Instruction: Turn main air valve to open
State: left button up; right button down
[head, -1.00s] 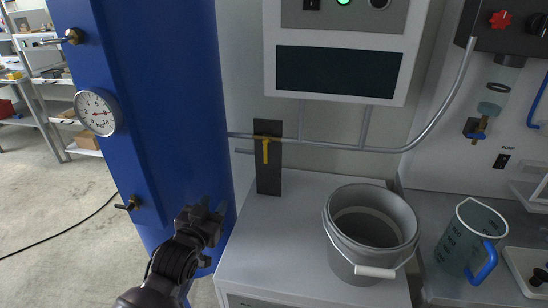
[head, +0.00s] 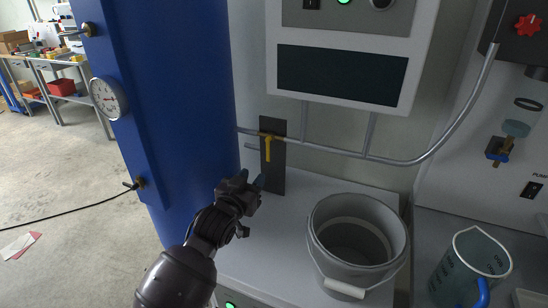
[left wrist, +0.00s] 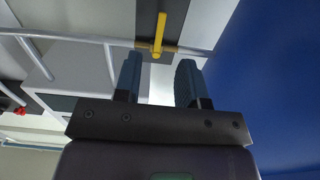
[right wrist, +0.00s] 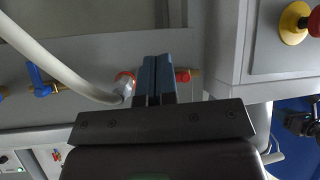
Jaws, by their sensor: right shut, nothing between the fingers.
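The main air valve has a yellow lever handle (head: 268,148) on the grey pipe, in front of a dark upright plate (head: 275,172). The handle hangs down, across the pipe. In the left wrist view the yellow handle (left wrist: 159,33) shows just beyond the fingertips, between them. My left gripper (head: 257,184) is below and slightly left of the valve in the head view, apart from it. Its fingers (left wrist: 158,72) are spread and empty. My right gripper (right wrist: 157,75) shows only in its own wrist view, its fingers together with nothing between them, near a hose and a small red-handled valve (right wrist: 183,76).
A blue column (head: 175,110) with a pressure gauge (head: 106,98) stands left of the valve. A grey bucket (head: 330,262) and a measuring jug (head: 462,270) stand on the right. A control panel (head: 345,76) hangs above the pipe. The counter before the plate is clear.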

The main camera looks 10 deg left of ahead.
aim_at(268, 158)
pick_arm(q)
jog(key=w, duration=0.3)
jog(key=w+d+b, duration=0.1)
jog(key=w, duration=0.3)
jog(key=w+d, duration=0.1)
jog(key=w, duration=0.2)
jog(key=shift+w, duration=0.3)
grip_shut()
